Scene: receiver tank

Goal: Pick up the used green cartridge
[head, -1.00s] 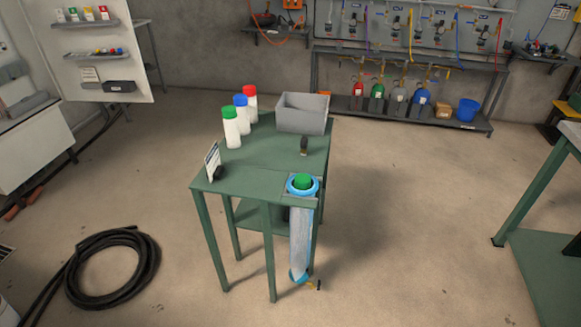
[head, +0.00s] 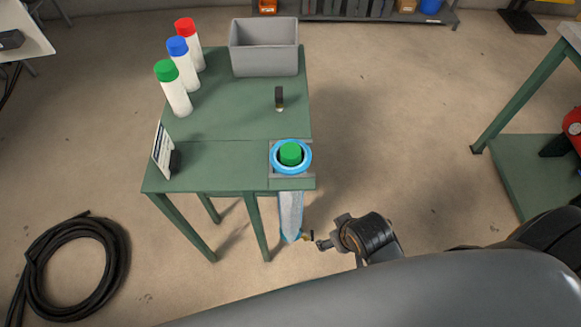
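A cartridge with a green cap (head: 290,153) sits inside the blue ring (head: 276,165) of the clear receiver tank (head: 291,213) at the front right corner of the green table. Only its cap shows clearly; its body is hidden in the tank. A second, white cartridge with a green cap (head: 175,92) stands upright at the table's left side. My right gripper (head: 323,243) is low beside the tank's lower end, right of a small valve (head: 308,236). It is apart from the green cap, and its fingers are too small to read. My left gripper is out of view.
White cartridges with blue (head: 185,69) and red (head: 190,50) caps stand behind the green-capped one. A grey bin (head: 265,71) is at the table's (head: 220,125) back. A small dark object (head: 279,98) and a sign (head: 162,150) stand on it. A black hose (head: 70,270) lies on the floor.

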